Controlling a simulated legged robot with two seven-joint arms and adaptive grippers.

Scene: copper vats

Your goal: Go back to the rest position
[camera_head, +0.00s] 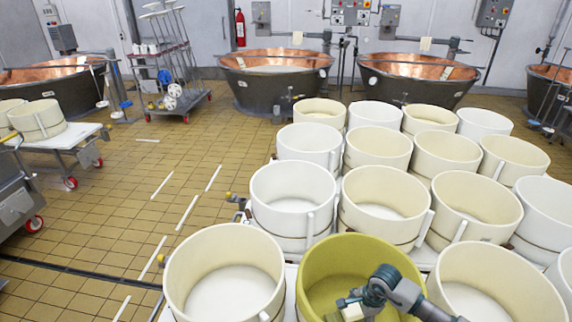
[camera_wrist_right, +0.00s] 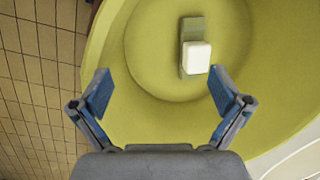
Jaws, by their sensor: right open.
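My right gripper (camera_wrist_right: 160,90) is open, with nothing between its two blue-padded fingers. In the head view my right arm reaches in from the lower right over a yellow-green tub (camera_head: 316,258); the fingers are hard to make out there. In the right wrist view a small white block with a grey-green flat part (camera_wrist_right: 197,58) lies inside the tub (camera_wrist_right: 135,110), beyond the fingertips and apart from them. The white block also shows in the head view (camera_head: 350,311), partly hidden by my arm. My left gripper is not in view.
Several cream and white tubs (camera_head: 292,195) stand close together around the yellow-green one. Copper vats (camera_head: 275,80) line the back wall. A wheeled rack (camera_head: 170,75) and a cart (camera_head: 75,140) stand at the left. The tiled floor (camera_head: 120,210) at left centre is mostly clear.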

